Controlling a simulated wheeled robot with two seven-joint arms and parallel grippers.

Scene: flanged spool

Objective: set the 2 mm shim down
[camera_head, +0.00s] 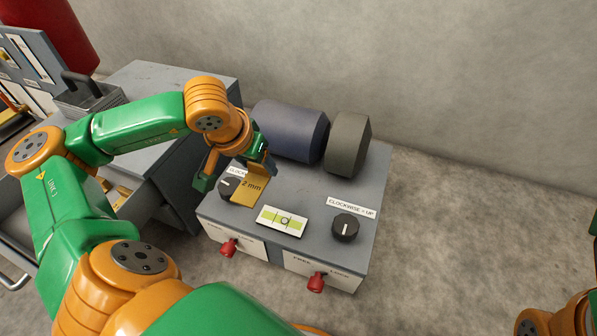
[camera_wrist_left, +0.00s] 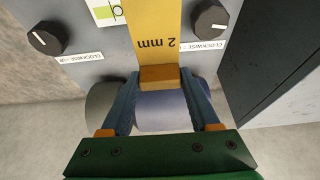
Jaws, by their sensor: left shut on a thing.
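The 2 mm shim is a flat yellow plate (camera_head: 248,193) printed "2 mm", with a thicker block at one end. It hangs over the grey machine's top, beside the left knob and the level. My left gripper (camera_head: 259,166) is shut on the block end. In the left wrist view the shim (camera_wrist_left: 162,22) points away from the jaws, with the gripper (camera_wrist_left: 160,78) holding its block from both sides. I cannot tell whether the shim's far edge touches the surface. My right gripper is out of view; only part of that arm shows at the lower right.
The grey machine (camera_head: 273,247) carries a green level (camera_head: 283,221), a left knob (camera_head: 228,188), a right knob (camera_head: 345,227) and two red levers on its front. A dark blue cylinder (camera_head: 287,130) and a grey-green block (camera_head: 347,144) sit at its back. A grey cabinet stands left.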

